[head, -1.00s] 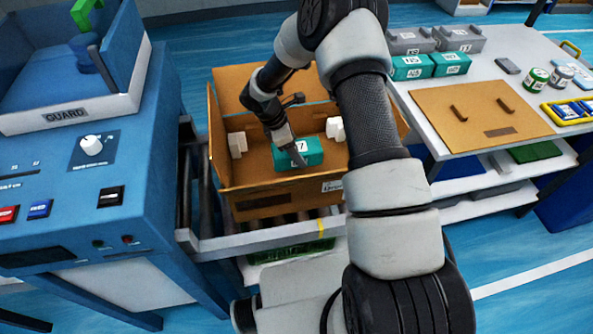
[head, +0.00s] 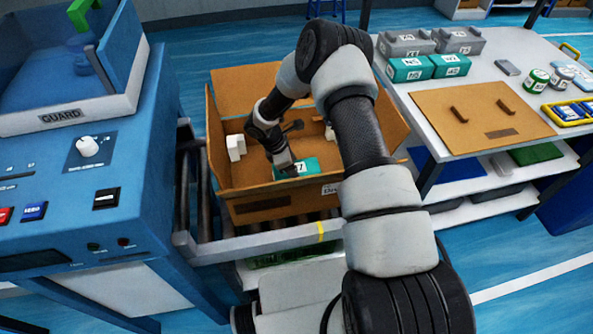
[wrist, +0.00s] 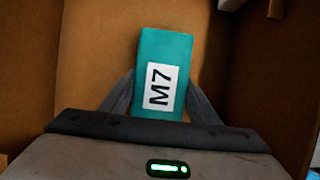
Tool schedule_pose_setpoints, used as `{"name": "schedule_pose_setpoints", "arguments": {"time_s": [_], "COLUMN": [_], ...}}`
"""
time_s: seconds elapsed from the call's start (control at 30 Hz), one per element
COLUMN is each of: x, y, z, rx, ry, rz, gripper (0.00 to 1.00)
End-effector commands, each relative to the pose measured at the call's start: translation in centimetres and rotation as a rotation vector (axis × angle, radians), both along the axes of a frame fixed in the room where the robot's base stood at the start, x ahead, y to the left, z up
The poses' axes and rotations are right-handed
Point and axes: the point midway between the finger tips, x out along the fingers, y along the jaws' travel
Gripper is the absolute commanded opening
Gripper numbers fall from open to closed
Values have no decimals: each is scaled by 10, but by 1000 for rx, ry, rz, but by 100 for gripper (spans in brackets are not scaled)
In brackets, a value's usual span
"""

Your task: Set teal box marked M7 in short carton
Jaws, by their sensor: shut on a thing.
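The teal box marked M7 (head: 297,168) is inside the open brown carton (head: 262,207), low down between its walls. In the wrist view the box (wrist: 164,60) shows its white M7 label. My gripper (head: 288,168) reaches down into the carton. In the wrist view the two fingers (wrist: 160,97) press on the box's sides, shut on it. I cannot tell whether the box's underside touches the carton floor.
White foam blocks (head: 236,147) stand inside the carton. The carton sits on a roller conveyor (head: 270,240). A blue machine (head: 90,200) is at left. At right a white table holds more teal boxes (head: 447,66), grey boxes (head: 407,42) and a brown board (head: 480,119).

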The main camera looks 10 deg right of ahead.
Motion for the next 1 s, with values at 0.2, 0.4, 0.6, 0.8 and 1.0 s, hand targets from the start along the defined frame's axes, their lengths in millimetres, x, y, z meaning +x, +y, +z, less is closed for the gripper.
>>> {"name": "schedule_pose_setpoints", "arguments": {"time_s": [0.2, 0.4, 0.6, 0.8, 1.0], "x": [0, 0, 1, 1, 1], "y": [0, 0, 6, 22, 37], "z": [-1, 0, 16, 57, 93], "rx": [0, 0, 1, 0, 1], "ry": [0, 0, -2, -4, -3], "rz": [0, 0, 1, 2, 1], "gripper": [75, 75, 75, 75, 75]}}
